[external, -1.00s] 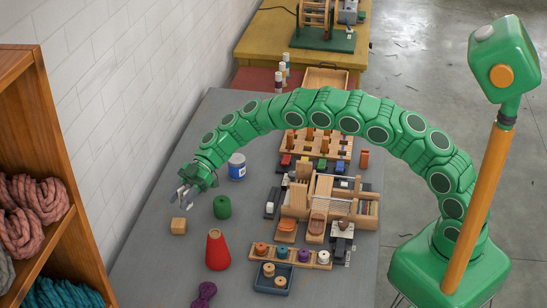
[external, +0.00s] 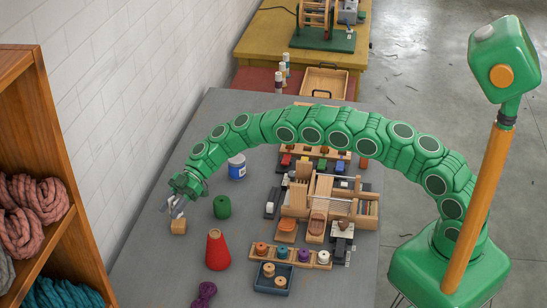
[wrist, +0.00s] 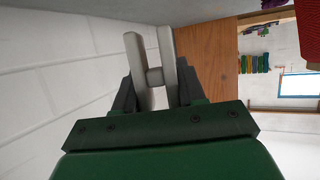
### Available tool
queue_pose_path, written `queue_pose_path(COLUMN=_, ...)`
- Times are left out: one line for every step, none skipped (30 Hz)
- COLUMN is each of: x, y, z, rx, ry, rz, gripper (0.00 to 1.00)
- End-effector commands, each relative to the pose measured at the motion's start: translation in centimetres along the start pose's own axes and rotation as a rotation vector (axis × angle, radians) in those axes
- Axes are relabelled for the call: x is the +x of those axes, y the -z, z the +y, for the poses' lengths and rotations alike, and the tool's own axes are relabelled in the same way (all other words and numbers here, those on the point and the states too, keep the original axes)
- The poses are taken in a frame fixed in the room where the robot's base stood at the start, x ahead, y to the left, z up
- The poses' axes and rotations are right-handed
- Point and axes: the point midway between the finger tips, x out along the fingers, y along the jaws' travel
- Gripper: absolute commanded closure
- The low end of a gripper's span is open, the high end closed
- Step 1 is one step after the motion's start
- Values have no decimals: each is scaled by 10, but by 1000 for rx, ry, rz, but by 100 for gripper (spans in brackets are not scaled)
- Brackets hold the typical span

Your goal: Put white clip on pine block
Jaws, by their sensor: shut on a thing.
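The pine block (external: 178,226) is a small light wooden cube on the grey table, left of the green spool. My gripper (external: 176,212) points down directly over the block in the external view, its fingertips at or just above the block's top. In the wrist view my gripper (wrist: 153,72) is shut on a small pale piece, the white clip (wrist: 155,76), which bridges the two light grey fingers. The clip is too small to make out in the external view. I cannot tell whether it touches the block.
A green spool (external: 222,207), a red cone (external: 217,250) and a blue-and-white can (external: 237,167) stand right of the block. A wooden loom (external: 330,200) fills the table's right side. A shelf (external: 50,120) with wool skeins stands at left. Table left of the block is clear.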

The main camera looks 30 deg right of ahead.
Motion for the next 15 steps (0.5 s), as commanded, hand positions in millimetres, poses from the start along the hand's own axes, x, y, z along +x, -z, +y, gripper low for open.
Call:
queue_pose_path(x=3, y=-7, z=0, rx=2, ry=0, rz=1, gripper=89)
queue_pose_path(x=4, y=-12, z=0, rx=3, ry=1, rz=1, gripper=89)
queue_pose_path(x=6, y=-17, z=0, rx=3, ry=0, rz=1, gripper=89)
queue_pose_path(x=7, y=-20, z=0, rx=2, ry=0, rz=1, gripper=89)
queue_pose_path(x=8, y=-22, z=0, rx=2, ry=0, rz=1, gripper=89)
queue_pose_path(x=10, y=-25, z=0, rx=0, ry=-1, rz=1, gripper=89)
queue_pose_path(x=10, y=-26, z=0, rx=0, ry=-1, rz=1, gripper=89)
queue_pose_path(x=11, y=-27, z=1, rx=-1, ry=-1, rz=1, gripper=89)
queue_pose_path(x=11, y=-28, z=1, rx=-1, ry=-1, rz=1, gripper=89)
queue_pose_path(x=11, y=-28, z=1, rx=-2, ry=-1, rz=1, gripper=89)
queue_pose_path(x=11, y=-28, z=0, rx=-2, ry=-1, rz=0, gripper=89)
queue_pose_path(x=11, y=-28, z=0, rx=-2, ry=-1, rz=0, gripper=89)
queue_pose_path(x=11, y=-28, z=0, rx=-2, ry=-1, rz=0, gripper=89)
queue_pose_path(x=11, y=-28, z=0, rx=-2, ry=-1, rz=0, gripper=89)
queue_pose_path(x=11, y=-28, z=0, rx=-1, ry=-1, rz=0, gripper=89)
